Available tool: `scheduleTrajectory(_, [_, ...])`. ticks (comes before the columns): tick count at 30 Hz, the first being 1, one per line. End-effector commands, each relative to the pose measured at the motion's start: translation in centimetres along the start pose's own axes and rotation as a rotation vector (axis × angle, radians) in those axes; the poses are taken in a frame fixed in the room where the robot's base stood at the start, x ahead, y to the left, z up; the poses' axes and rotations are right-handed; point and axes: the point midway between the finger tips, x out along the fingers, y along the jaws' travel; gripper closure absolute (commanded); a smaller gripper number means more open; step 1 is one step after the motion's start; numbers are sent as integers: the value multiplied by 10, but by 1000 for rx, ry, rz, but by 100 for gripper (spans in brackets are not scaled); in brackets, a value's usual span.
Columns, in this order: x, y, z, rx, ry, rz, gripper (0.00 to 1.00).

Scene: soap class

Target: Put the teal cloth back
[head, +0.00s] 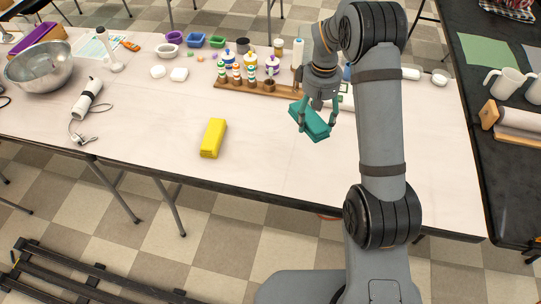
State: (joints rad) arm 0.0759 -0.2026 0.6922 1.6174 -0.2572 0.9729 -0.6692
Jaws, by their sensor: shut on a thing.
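The teal cloth (311,121) is a folded, block-like bundle, tilted, in the head view right of centre. My gripper (318,115) points down and is shut on the teal cloth, with a finger on each side of it. The cloth appears to be held above the white table (265,165), but how high I cannot tell. A folded yellow cloth (213,138) lies on the table to the left of my gripper.
A wooden rack (262,88) with several small bottles stands just behind the teal cloth. A steel bowl (40,66), a hand blender (88,98) and small coloured molds (195,40) are further left. The table's front middle and right front are clear.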

Motion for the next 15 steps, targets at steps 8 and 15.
scheduleTrajectory(8, [28,-47,-18,-32,-5,-3,66])
scheduleTrajectory(15, [58,-95,-32,-26,-2,-1,66])
